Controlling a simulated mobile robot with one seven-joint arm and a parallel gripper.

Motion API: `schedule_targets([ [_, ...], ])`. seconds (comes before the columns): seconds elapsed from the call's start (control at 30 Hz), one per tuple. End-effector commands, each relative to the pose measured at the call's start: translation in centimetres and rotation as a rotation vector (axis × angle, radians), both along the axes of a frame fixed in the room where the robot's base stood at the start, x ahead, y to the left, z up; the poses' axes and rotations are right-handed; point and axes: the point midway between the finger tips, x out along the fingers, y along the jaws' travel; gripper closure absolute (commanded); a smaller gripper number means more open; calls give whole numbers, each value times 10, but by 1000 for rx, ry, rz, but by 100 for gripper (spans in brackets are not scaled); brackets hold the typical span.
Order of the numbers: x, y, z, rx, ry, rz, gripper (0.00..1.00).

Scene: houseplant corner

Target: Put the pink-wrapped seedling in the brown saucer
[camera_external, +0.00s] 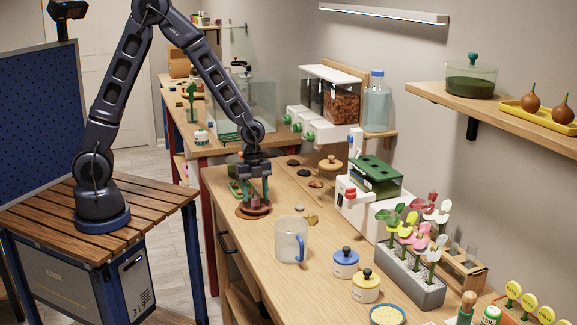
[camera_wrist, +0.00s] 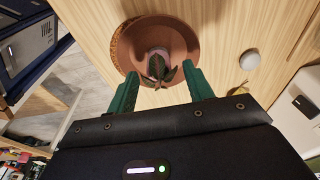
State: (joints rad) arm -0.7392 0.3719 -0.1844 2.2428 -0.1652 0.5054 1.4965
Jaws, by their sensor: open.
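The brown saucer (camera_external: 240,211) is on the wooden bench near its left edge. In the wrist view the saucer (camera_wrist: 190,45) has a small seedling (camera_wrist: 158,68) with dark, pink-marked leaves in or directly over it. A pale wrap shows in part around its base; its pink colour is not clear. My gripper (camera_external: 254,198) points down over the saucer. In the wrist view its green fingers (camera_wrist: 161,78) are open, one on each side of the seedling, with gaps to the leaves. In the external view the fingers mostly hide the seedling.
A pale pebble (camera_external: 300,208), a yellowish leaf-like piece (camera_external: 312,220) and a clear mug (camera_external: 291,243) stand right of the saucer. A white machine with a green top (camera_external: 375,177) is further right.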

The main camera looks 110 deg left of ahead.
Motion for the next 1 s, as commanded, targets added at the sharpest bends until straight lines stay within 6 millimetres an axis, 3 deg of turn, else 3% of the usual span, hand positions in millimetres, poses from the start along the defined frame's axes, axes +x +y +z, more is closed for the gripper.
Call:
schedule_targets([
  [0.4, 0, 0, 47, 1, -1, -1, 49],
  [0.77, 0, -1, 52, 1, 1, 1, 49],
  [0.87, 0, -8, 61, 8, -2, 12, 49],
  [1.0, -3, -32, 88, 26, -7, 53, 49],
])
